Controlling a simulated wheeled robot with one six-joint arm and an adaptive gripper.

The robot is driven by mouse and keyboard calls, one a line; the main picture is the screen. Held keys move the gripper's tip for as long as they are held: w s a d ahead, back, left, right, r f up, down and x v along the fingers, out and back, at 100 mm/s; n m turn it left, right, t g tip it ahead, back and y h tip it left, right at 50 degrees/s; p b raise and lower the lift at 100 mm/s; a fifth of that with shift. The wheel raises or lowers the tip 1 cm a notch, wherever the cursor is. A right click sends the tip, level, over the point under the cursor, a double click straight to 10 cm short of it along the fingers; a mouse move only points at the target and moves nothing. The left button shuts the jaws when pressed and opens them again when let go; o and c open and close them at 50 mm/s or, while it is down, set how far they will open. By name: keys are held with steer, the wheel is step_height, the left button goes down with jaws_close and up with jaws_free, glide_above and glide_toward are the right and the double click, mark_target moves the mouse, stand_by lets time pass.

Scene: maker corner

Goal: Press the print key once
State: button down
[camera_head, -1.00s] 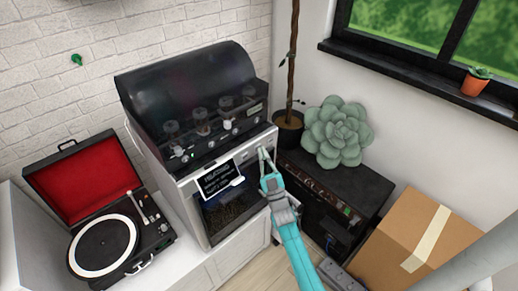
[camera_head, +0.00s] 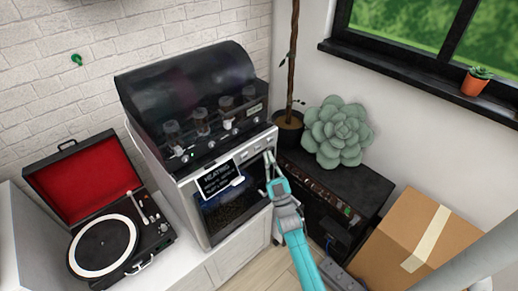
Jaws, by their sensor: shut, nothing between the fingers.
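The machine (camera_head: 190,190) is a pale-fronted box with a dark see-through hood, standing on the white cabinet. Its tilted black screen (camera_head: 218,181) reads "HEATING", with smaller lines too blurred to read. Small keys (camera_head: 246,155) sit in a row on the front panel right of the screen. Which one is the print key I cannot tell. My gripper (camera_head: 268,160) is shut and empty, at the right end of the panel just below the keys. It looks slightly apart from the panel, but contact is hard to judge.
A record player (camera_head: 105,245) with a red-lined open lid is at left. A black cabinet (camera_head: 330,185) with a large succulent (camera_head: 338,133) stands right of the machine. A cardboard box (camera_head: 420,240) is at lower right. A potted trunk (camera_head: 291,60) rises behind.

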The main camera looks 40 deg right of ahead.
steer(key=shift+s+d, duration=0.1)
steer(key=shift+s, duration=2.1)
steer(key=s+a+f+m+g+y, duration=0.15)
steer(key=s+a+f, duration=0.25)
steer(key=s+a, duration=0.4)
steer(key=s+a+f+g+y, duration=0.2)
steer(key=s+a+f+g, duration=0.15)
steer(key=s+a, duration=0.4)
steer(key=s+a+r+g+y, duration=0.2)
steer(key=s+a+g, duration=0.1)
steer(key=s, duration=0.7)
steer(key=s+a+r+g+y, duration=0.2)
steer(key=s+a, duration=0.3)
steer(key=s, duration=0.6)
steer(key=shift+r+n+g, duration=0.3)
steer(key=shift+n+g, duration=0.1)
steer(key=shift+n, duration=0.05)
steer(key=shift+s, duration=0.1)
